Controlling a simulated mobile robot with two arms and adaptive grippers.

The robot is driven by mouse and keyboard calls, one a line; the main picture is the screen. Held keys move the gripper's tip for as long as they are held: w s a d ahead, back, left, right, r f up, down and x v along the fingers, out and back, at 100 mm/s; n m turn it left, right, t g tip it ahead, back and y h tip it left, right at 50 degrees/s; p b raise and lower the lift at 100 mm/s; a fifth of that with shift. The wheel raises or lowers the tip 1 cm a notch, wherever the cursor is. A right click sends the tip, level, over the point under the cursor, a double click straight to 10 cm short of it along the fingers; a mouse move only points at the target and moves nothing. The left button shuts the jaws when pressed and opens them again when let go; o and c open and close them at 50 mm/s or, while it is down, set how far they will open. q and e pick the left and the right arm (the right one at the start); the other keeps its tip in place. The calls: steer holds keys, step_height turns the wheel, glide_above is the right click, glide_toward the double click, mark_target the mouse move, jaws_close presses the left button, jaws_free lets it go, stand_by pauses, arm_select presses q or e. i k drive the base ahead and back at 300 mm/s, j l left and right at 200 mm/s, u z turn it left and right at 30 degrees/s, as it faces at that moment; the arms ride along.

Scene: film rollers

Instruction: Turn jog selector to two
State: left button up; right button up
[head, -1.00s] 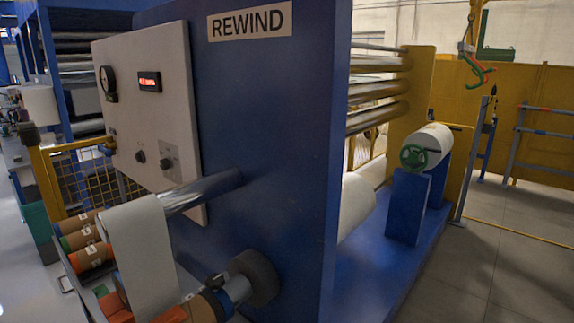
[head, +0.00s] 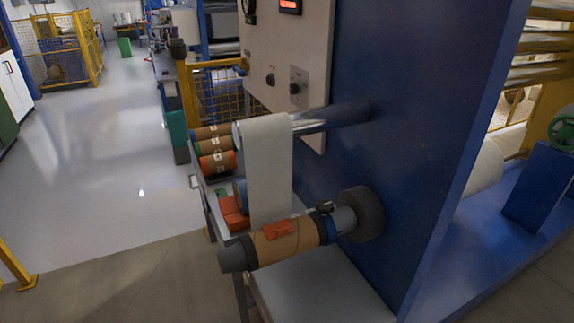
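A pale control panel (head: 262,48) is fixed to the blue rewind machine, cut off by the top edge of the head view. A dark selector knob on a grey square plate (head: 298,87) sits low on its right side. Another dark knob (head: 270,80) is just left of it. I cannot read any markings, so I cannot tell which knob is the jog selector or where it points. Part of a round gauge and a red-lit display (head: 290,4) show at the top edge. Neither of my grippers is in view.
A shiny roller (head: 330,117) and white web (head: 267,170) stand out below the panel. A brown core on a dark shaft (head: 285,241) juts out lower. A cart with several rolls (head: 214,147) stands left. Open grey floor (head: 95,165) lies further left.

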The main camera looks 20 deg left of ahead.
mark_target(293, 88)
steer(key=i+j+z, duration=0.1)
steer(key=j, duration=0.35)
steer(key=i+j, duration=0.15)
steer(key=j, duration=0.35)
steer(key=i+j+z, duration=0.15)
steer(key=j, duration=0.3)
steer(key=i+j, duration=0.1)
steer(key=j, duration=0.4)
steer(key=i+j+z, duration=0.15)
steer(key=j, duration=0.35)
